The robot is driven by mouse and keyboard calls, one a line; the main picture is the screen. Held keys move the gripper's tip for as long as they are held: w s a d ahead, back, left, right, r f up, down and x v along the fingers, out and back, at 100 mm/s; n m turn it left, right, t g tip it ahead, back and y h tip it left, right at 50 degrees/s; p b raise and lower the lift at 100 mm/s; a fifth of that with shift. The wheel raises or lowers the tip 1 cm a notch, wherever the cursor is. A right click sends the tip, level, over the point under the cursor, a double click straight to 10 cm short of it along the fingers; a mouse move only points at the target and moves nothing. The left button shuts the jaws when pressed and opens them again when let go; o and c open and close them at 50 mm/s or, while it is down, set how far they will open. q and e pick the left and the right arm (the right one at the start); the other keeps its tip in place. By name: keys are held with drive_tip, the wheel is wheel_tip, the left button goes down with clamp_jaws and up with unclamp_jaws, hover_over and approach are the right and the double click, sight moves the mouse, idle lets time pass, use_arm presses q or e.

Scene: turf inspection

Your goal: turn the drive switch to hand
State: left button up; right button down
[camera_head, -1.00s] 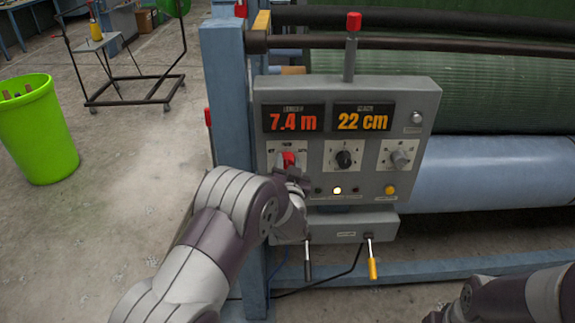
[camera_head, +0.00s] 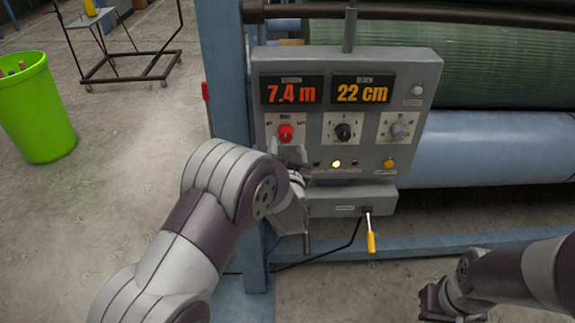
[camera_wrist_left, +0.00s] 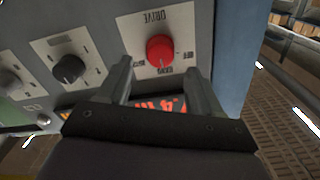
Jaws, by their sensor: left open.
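The red drive switch (camera_head: 285,133) sits at the left of the row of knobs on the grey control panel (camera_head: 430,75). In the left wrist view the red knob (camera_wrist_left: 160,48) shows on its white plate marked DRIVE, with small position labels. Its exact pointing direction is unclear. My left gripper (camera_head: 291,153) is just below the knob in the head view. In the wrist view its fingers (camera_wrist_left: 158,68) are spread, empty and apart from the knob. My right gripper (camera_head: 438,302) is low at the right, its jaws too unclear to judge.
A black knob (camera_head: 343,132) and a grey knob (camera_head: 398,131) sit to the right of the switch. Below are small lamps and a yellow button (camera_head: 389,163). A yellow-handled lever (camera_head: 371,240) hangs under the panel. A blue post (camera_head: 225,90) stands at left.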

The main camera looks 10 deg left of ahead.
use_arm(q)
drive_tip(key=v, duration=0.7)
drive_tip(key=shift+s+b, duration=0.25)
drive_tip(key=shift+b, duration=0.05)
drive_tip(key=shift+d, duration=0.1)
drive_tip(key=s+d+f+g+h+p, duration=0.1)
drive_tip(key=s+d+f+g+h, duration=0.15)
drive_tip(key=s+f+g, duration=0.3)
drive_tip(key=s+d+f+g+h, duration=0.2)
drive_tip(key=s+f+g+h, duration=0.15)
drive_tip(key=f+g, duration=0.2)
drive_tip(key=s+a+r+g+p, duration=0.1)
drive_tip(key=s+a+r+g, duration=0.1)
drive_tip(key=s+a, duration=0.2)
drive_tip(key=s+a+r+g+y+p, duration=0.1)
drive_tip(key=s+a+r+g, duration=0.2)
drive_tip(key=s, duration=0.7)
drive_tip(key=shift+a+n, duration=0.4)
drive_tip(key=shift+a, duration=0.05)
